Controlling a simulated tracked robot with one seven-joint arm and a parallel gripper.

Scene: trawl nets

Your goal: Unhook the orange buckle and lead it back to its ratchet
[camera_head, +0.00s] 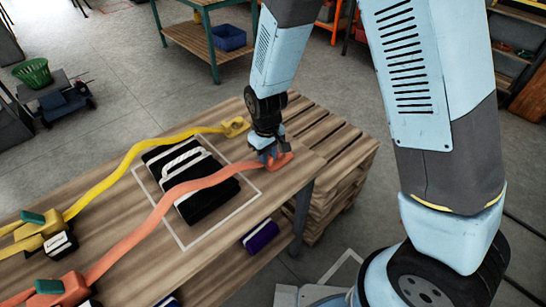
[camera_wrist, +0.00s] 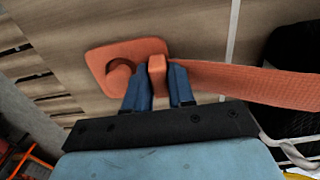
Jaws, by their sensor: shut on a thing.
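The orange buckle (camera_wrist: 105,65) is a flat piece with a hook-like opening, at the far end of the orange strap (camera_head: 160,207). My gripper (camera_wrist: 158,85) is shut on the buckle's raised tab, with one blue finger on each side. In the head view my gripper (camera_head: 272,153) is low over the table's right end and partly hides the buckle (camera_head: 284,161). The strap runs across a black bundle to the orange ratchet (camera_head: 70,290) at the lower left. Whether the buckle touches the tabletop or an anchor is not clear.
A yellow strap (camera_head: 130,158) with its buckle (camera_head: 235,127) and ratchet (camera_head: 40,232) lies farther back. The black bundle (camera_head: 212,203) with a white handle sits inside a white outline. Wooden pallets (camera_head: 345,165) stand beyond the table's right end.

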